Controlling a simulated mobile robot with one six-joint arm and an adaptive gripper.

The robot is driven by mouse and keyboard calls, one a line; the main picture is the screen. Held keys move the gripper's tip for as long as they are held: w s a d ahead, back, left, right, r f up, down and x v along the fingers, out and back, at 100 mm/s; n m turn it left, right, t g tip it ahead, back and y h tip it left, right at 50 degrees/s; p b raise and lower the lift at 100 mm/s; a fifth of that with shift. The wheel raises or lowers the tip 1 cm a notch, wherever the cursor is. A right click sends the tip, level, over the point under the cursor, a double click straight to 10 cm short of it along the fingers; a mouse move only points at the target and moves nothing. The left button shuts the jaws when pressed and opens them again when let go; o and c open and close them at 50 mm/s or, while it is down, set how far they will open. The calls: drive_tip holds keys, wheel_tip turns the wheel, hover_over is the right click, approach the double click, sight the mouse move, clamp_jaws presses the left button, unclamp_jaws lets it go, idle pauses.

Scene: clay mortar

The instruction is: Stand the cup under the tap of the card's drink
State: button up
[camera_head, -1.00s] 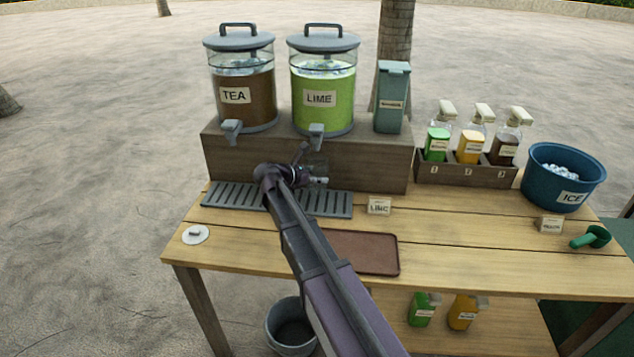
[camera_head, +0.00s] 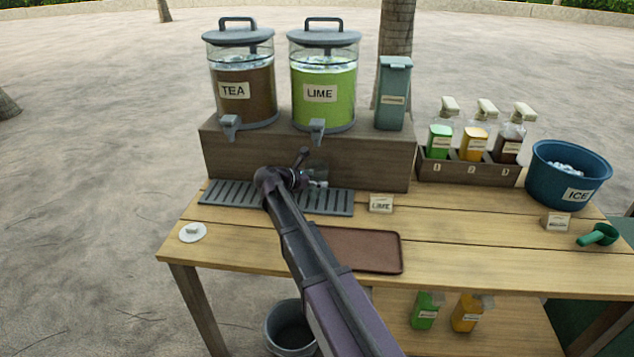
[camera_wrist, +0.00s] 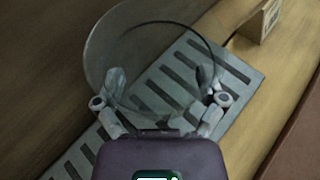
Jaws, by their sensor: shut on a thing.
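A clear cup (camera_head: 316,169) is held in my gripper (camera_head: 312,180), just below the lime tap (camera_head: 317,131) and over the grey drip tray (camera_head: 222,193). In the wrist view the cup (camera_wrist: 101,48) sits between the two fingers of my gripper (camera_wrist: 161,92), its round rim toward the camera. The tray slats (camera_wrist: 236,63) show beneath; I cannot tell whether the cup touches them. The card (camera_head: 381,203) on the table reads LIME. The lime dispenser (camera_head: 324,92) holds green drink. The tea dispenser (camera_head: 246,95) with its tap (camera_head: 230,126) stands left of it.
The wooden riser (camera_head: 390,160) stands close behind the cup. A brown tray (camera_head: 375,250) lies in front of the drip tray. Syrup bottles in a rack (camera_head: 468,171), an ice bucket (camera_head: 568,180) and a green scoop (camera_head: 598,235) are at the right. A white lid (camera_head: 192,232) lies front left.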

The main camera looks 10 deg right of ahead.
drive_tip(key=shift+f, duration=0.2)
drive_tip(key=o, duration=0.8)
drive_tip(key=shift+c, duration=0.2)
drive_tip(key=shift+r, duration=0.15)
drive_tip(key=shift+r, duration=0.15)
drive_tip(key=shift+s+a+r, duration=0.1)
drive_tip(key=shift+a+r, duration=0.05)
drive_tip(key=shift+a, duration=0.1)
drive_tip(key=p+v, duration=0.4)
drive_tip(key=v, duration=0.7)
drive_tip(key=shift+p, duration=0.35)
drive_tip(key=shift+s+a+r, duration=0.1)
